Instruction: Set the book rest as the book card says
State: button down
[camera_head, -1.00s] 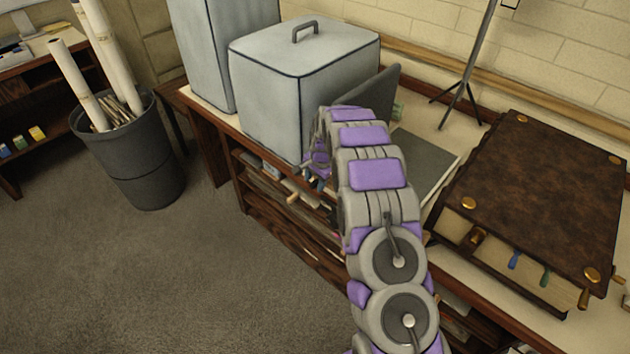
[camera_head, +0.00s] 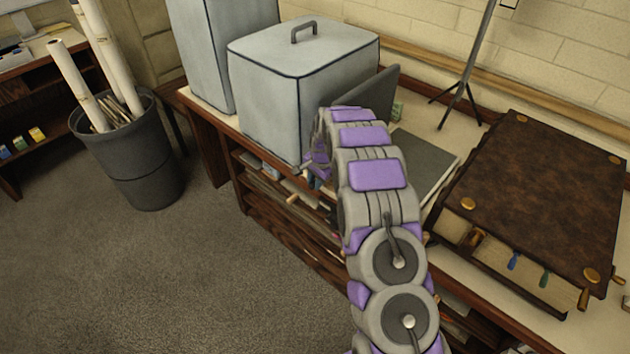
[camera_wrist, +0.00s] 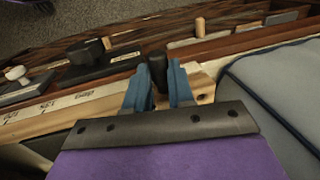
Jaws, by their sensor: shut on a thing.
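My gripper (camera_wrist: 160,84), with blue fingers, is shut on a dark upright knob (camera_wrist: 157,66) at the front edge of the bench in the wrist view. In the head view my gripper (camera_head: 310,175) is mostly hidden behind my arm, beside the pale box. A dark grey board (camera_head: 427,158) lies on the bench behind my arm, with a raised grey panel (camera_head: 377,93) at its left; I cannot tell whether this is the book rest. I cannot make out a readable book card.
A pale lidded box (camera_head: 270,95) stands close to my gripper. A large brown book-like case (camera_head: 545,170) fills the bench's right. The wrist view shows another dark knob (camera_wrist: 86,50), a white knob (camera_wrist: 16,73) and a blurred label strip (camera_wrist: 60,103).

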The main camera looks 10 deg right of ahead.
jog(key=s+d+p, duration=0.3)
jog(key=s+d, duration=0.4)
jog(key=s, duration=0.3)
jog(key=s+d+p, duration=0.3)
jog(key=s+d, duration=0.4)
jog(key=s, duration=0.3)
jog(key=shift+s+d+p, duration=0.3)
jog(key=shift+d+p, duration=0.05)
jog(key=shift+p, duration=0.05)
jog(key=c, duration=1)
grip_release()
jog(key=shift+o, duration=0.2)
notch_tip(320, 180, up, 17)
jog(key=s+d+p, duration=0.2)
jog(key=shift+s, duration=0.25)
jog(key=s+a+r+n+g, duration=0.2)
jog(key=s+a+r+n, duration=0.4)
jog(key=s+a+r, duration=0.7)
jog(key=s+a+r+n, duration=0.1)
jog(key=s+a+n, duration=0.1)
jog(key=s, duration=0.6)
jog(key=s+a+r+n+g+h, duration=0.1)
jog(key=s+a+n, duration=0.1)
jog(key=s, duration=0.6)
jog(key=shift+s+a+r+n+g+b, duration=0.3)
jog(key=shift+s+a+r+n, duration=0.1)
jog(key=shift+a, duration=0.1)
